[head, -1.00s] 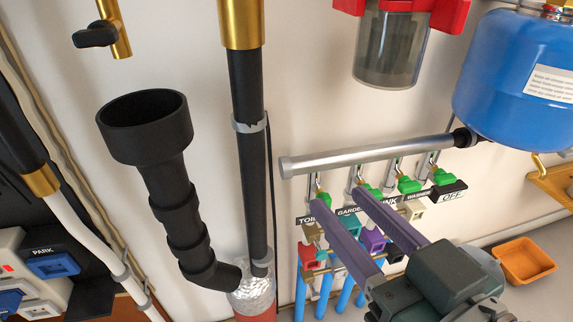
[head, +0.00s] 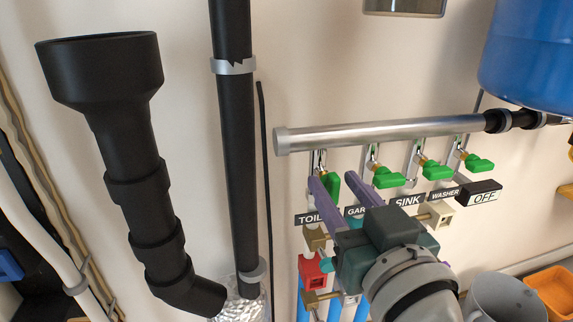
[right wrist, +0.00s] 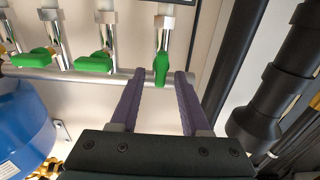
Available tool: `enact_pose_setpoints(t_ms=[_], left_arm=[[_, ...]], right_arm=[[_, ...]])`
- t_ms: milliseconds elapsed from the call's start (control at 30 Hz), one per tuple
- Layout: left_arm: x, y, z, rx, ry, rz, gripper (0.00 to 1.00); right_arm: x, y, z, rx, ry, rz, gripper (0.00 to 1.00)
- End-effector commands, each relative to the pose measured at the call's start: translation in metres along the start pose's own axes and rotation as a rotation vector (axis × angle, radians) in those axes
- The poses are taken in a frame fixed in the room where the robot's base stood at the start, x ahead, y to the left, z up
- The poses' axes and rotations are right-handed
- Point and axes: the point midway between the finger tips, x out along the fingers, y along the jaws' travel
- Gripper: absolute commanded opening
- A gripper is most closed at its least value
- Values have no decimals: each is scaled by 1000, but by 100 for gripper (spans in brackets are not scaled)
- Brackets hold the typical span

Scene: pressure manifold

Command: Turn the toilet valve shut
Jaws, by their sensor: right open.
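The toilet valve's green handle (head: 329,186) is the leftmost on the manifold and hangs in line with its pipe. It sits above the partly covered "TOIL..." label (head: 308,218). My right gripper (head: 334,176) is open, its two purple fingers reaching up on either side of the handle. In the right wrist view the toilet handle (right wrist: 161,68) stands between the open fingertips (right wrist: 160,74), with a gap visible on each side. My left gripper is not in view.
Several other green handles, such as the sink's (head: 434,169), point sideways to the right. A grey horizontal pipe (head: 380,134) runs above them. A black "OFF" tag (head: 481,191) is at the right. A black vertical pipe (head: 236,150) and a wide-mouthed black pipe (head: 125,130) stand left.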

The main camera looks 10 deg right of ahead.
Motion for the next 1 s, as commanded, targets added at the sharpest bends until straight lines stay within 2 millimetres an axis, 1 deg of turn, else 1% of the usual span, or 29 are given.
enact_pose_setpoints(t_ms=[33, 133, 433, 467, 833, 867, 1000], left_arm=[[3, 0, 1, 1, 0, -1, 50], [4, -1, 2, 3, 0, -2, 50], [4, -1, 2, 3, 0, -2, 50], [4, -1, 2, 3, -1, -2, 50], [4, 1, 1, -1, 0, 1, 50], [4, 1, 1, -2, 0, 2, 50], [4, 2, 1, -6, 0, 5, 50]], right_arm=[[7, 0, 2, 1, 1, 0, 46], [14, 0, 1, 1, 0, 0, 46], [17, 0, 0, 0, -1, -1, 46], [17, 0, 0, 0, -1, -1, 44], [17, 0, 0, 0, -1, -1, 2], [17, 0, 0, 0, -1, -1, 0], [17, 0, 0, 0, -1, -1, 0]])
